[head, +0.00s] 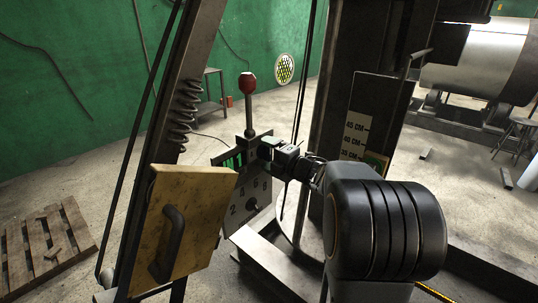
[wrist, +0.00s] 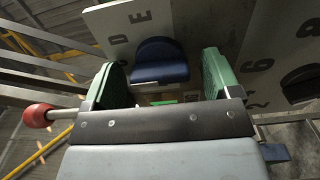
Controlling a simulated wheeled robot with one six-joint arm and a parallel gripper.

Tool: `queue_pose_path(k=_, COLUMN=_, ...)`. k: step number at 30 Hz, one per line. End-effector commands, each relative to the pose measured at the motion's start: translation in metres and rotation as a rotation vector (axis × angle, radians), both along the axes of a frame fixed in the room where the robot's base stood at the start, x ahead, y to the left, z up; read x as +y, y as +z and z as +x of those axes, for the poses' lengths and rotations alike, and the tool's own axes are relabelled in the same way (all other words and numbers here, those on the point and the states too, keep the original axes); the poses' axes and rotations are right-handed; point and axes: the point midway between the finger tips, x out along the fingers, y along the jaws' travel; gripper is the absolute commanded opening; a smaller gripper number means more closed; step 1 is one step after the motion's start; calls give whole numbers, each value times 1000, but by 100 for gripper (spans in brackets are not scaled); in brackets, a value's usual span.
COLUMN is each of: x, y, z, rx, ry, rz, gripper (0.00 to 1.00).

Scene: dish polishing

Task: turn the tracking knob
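My gripper (head: 250,152) is in front of the control panels in the head view. In the wrist view its green pads (wrist: 165,78) are wide apart, so it is open. A dark blue knob (wrist: 160,62) on a pale panel lettered D and E (wrist: 118,22) shows between the pads, with gaps on both sides. A second, dark knob (wrist: 302,80) is on a numbered panel to the right. That numbered panel (head: 238,212) and its small dark knob (head: 252,204) also show in the head view. No label tells which is the tracking knob. The lettered panel's knob is hidden in the head view.
A lever with a red ball (head: 247,83) stands close behind my gripper; the ball also shows in the wrist view (wrist: 38,115). A yellow box with a handle (head: 195,215) is at the left.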

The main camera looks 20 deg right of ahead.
Motion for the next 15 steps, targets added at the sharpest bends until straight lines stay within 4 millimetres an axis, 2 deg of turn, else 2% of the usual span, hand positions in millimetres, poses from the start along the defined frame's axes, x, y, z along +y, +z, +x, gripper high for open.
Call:
queue_pose_path(k=2, x=0, y=0, z=0, rx=0, ry=0, rz=0, gripper=75)
queue_pose_path(k=15, x=0, y=0, z=0, rx=0, ry=0, rz=0, gripper=34)
